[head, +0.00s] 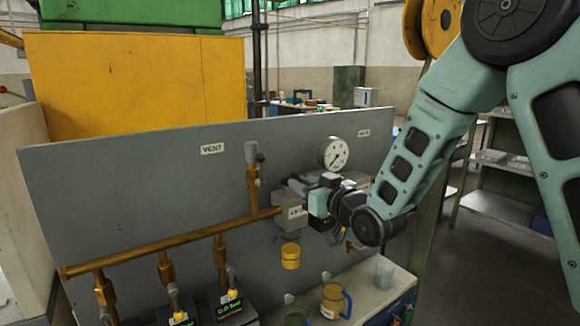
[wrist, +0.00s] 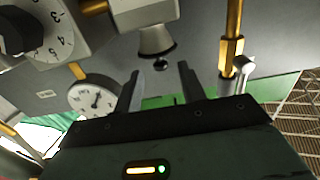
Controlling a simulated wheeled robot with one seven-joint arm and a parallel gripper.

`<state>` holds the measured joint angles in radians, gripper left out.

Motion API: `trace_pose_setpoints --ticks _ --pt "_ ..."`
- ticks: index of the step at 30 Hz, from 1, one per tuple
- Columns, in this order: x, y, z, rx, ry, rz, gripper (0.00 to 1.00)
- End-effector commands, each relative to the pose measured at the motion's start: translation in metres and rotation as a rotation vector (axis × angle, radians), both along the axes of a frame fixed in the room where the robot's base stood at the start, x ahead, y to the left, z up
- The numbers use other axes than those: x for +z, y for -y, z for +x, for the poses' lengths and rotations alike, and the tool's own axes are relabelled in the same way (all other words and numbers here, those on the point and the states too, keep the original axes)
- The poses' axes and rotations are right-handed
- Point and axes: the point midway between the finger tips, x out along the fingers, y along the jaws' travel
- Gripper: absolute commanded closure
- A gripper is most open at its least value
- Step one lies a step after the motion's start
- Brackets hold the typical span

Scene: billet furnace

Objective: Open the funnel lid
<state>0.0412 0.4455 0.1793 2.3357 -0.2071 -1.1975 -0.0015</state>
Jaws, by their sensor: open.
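In the wrist view, a pale grey funnel (wrist: 146,38) shows at top centre with its wide end facing my gripper. A dark funnel lid (wrist: 158,53) lies across that wide end and looks closed. A small black knob (wrist: 160,65) stands out from the lid. My gripper (wrist: 159,84) is open, with one finger on each side of the knob's line. The knob appears a little beyond the fingertips, and I see no contact. In the head view my gripper (head: 303,189) is in front of the grey panel. The funnel and lid cannot be made out there.
The grey panel (head: 120,180) carries brass piping (head: 180,240), a round gauge (head: 334,153) and a labelled grey box (head: 287,213). A yellow cylinder (head: 290,256) is below the box.

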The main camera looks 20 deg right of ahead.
Motion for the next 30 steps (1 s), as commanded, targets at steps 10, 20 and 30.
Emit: trace_pose_setpoints --ticks 10,20,30 --pt "0.002 -0.018 0.056 0.001 -0.002 0.000 0.60" --pt "0.000 -0.022 0.067 0.000 0.000 0.000 0.60" --pt "0.000 -0.022 0.067 0.000 -0.001 0.000 1.00"
